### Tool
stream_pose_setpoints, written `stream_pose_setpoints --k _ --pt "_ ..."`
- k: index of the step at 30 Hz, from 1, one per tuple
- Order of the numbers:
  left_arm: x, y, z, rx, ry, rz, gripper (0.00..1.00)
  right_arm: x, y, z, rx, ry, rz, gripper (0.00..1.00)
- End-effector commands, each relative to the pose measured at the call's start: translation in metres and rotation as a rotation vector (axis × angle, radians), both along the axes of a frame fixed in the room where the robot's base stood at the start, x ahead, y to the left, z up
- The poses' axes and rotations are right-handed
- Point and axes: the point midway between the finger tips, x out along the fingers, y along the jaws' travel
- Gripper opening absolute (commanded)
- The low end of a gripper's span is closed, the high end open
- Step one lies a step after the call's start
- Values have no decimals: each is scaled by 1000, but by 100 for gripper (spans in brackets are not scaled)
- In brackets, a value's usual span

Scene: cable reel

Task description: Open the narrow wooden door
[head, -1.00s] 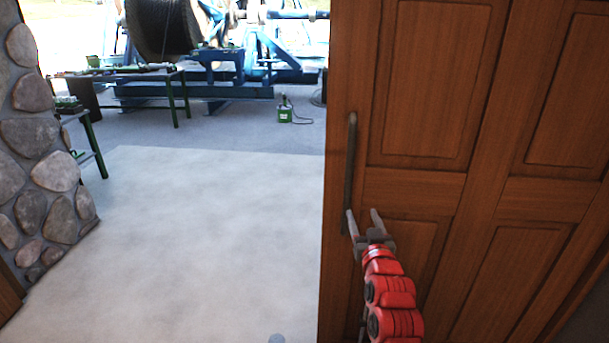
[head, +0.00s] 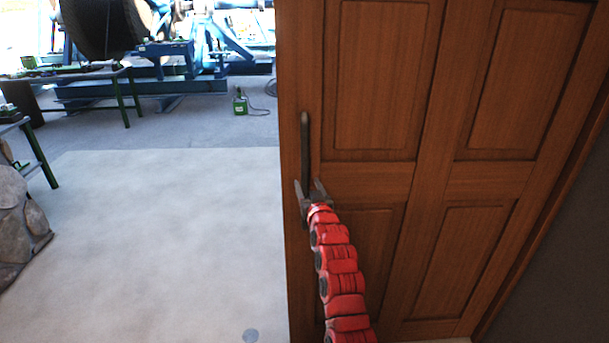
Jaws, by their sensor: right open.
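The narrow wooden door (head: 385,180) is brown with raised panels and fills the right half of the view. A dark vertical bar handle (head: 305,145) is near its left edge. My right gripper (head: 309,187), on a red arm, is at the lower part of the handle. Its fingers are apart, one appearing on each side of the bar. I cannot tell whether they touch it. A wide opening lies left of the door's edge. My left gripper is not in view.
Pale floor (head: 160,240) is clear left of the door. A stone wall (head: 18,225) is at the left edge. Beyond are a green-legged table (head: 75,75), a green device (head: 240,103) and a large cable reel (head: 105,28). A grey wall (head: 555,240) is on the right.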

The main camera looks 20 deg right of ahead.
Motion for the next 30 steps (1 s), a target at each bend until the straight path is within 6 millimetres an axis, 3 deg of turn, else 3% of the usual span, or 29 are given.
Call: stream_pose_setpoints --k 6,12,24,26,30 --pt "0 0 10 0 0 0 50 25 -2 2 0 2 1 60" --pt "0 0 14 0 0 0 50 38 -3 0 0 2 1 60" --pt "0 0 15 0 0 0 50 42 -3 0 0 0 0 60" --pt "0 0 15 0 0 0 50 42 -3 0 0 0 0 52" --pt "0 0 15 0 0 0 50 42 -3 0 0 0 0 27"
